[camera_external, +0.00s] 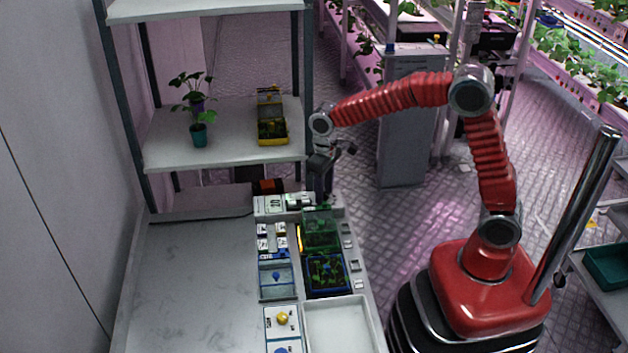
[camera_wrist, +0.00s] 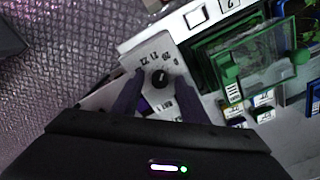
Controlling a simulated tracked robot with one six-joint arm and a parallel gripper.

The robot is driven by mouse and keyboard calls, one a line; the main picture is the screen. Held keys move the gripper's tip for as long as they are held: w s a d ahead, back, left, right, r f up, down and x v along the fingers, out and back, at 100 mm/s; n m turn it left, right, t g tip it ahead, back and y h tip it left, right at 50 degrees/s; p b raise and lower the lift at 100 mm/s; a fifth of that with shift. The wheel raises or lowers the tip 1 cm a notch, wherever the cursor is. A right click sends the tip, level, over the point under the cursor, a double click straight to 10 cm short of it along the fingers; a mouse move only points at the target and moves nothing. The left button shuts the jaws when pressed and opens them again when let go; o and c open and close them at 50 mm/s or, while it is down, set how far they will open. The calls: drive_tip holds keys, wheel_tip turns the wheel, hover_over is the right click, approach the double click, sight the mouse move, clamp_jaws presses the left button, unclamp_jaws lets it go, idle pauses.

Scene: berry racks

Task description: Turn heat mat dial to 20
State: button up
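My gripper (camera_wrist: 161,86) is open, with one dark finger at each side of the dial in the wrist view. I cannot tell whether the fingers touch the knob. In the external view my gripper (camera_external: 320,188) points down over the far end of the bench, by the pale control panel (camera_external: 298,210); the dial is hard to make out there.
A green clear-lidded box (camera_external: 320,230) and a blue seedling tray (camera_external: 326,272) stand close by on the bench (camera_external: 190,290). A shelf rack (camera_external: 225,165) with potted plants rises behind at left. The bench's left part is clear. A grey cabinet (camera_external: 405,120) stands beyond.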

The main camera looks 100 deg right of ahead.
wheel_tip(320, 180, up, 14)
drive_tip(key=shift+f, duration=0.15)
idle(0.6)
drive_tip(key=shift+w, duration=0.1)
idle(0.4)
drive_tip(key=s+a+f+n+t, duration=0.1)
drive_tip(key=s+a+n+t, duration=0.1)
drive_tip(key=s+a, duration=0.7)
drive_tip(key=s+a+f+n+t, duration=0.1)
drive_tip(key=s+a+n+t, duration=0.2)
drive_tip(key=s+a, duration=0.6)
drive_tip(key=a+n, duration=0.2)
drive_tip(key=a, duration=0.6)
drive_tip(key=shift+a+t, duration=0.25)
drive_tip(key=shift+t, duration=0.05)
